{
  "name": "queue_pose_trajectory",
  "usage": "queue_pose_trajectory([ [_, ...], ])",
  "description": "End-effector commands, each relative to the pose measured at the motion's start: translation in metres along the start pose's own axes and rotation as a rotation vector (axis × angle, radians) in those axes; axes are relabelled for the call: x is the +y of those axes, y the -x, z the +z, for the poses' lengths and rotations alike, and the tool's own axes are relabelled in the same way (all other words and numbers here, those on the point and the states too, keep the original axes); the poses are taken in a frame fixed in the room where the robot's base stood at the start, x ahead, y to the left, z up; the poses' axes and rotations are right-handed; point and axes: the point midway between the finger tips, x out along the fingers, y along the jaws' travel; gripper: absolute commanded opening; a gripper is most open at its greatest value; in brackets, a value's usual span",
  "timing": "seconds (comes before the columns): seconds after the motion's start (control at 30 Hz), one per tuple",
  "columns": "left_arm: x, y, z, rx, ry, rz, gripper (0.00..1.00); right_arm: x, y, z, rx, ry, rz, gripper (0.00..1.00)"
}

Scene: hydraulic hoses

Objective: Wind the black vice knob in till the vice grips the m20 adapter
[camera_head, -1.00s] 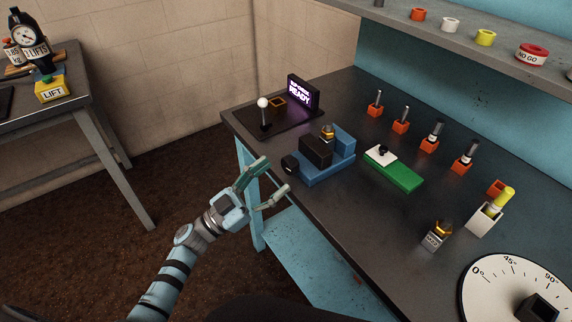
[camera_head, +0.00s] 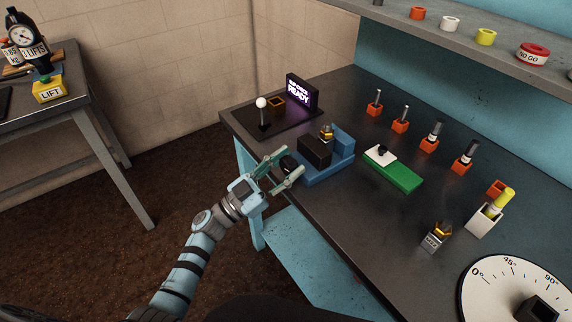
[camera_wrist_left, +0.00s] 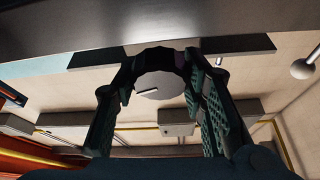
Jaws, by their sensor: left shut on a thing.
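The blue vice (camera_head: 330,172) with its black jaw block (camera_head: 314,150) stands near the table's left front edge. The m20 adapter (camera_head: 327,133), brassy and dark, stands upright between the black block and the blue back jaw. I cannot tell whether the block touches it. The black vice knob (camera_head: 288,163) is at the vice's front end. My left gripper (camera_head: 287,164) is shut on the knob, one finger on each side. The left wrist view shows the round knob (camera_wrist_left: 160,75) with a white mark on its grey face, between the fingers (camera_wrist_left: 160,95). My right gripper is out of view.
A white-knobbed lever (camera_head: 263,112) and a lit READY display (camera_head: 301,92) stand behind the vice. A green block (camera_head: 400,177) lies to its right. Orange holders, a second fitting (camera_head: 436,236) and an angle dial (camera_head: 510,285) occupy the table's right side.

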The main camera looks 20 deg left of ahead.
Motion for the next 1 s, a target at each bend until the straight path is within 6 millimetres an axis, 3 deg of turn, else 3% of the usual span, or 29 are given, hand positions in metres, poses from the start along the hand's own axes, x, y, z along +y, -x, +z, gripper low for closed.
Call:
queue_pose_trajectory([
  [0.27, -0.0001, 0.0, 0.0, 0.0, -0.083, 0.034, 0.1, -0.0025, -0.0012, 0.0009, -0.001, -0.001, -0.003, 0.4],
  [1.0, 0.0015, -0.0002, 0.0005, 0.0, -0.523, 0.216, 0.1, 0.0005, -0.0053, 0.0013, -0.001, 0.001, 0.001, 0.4],
])
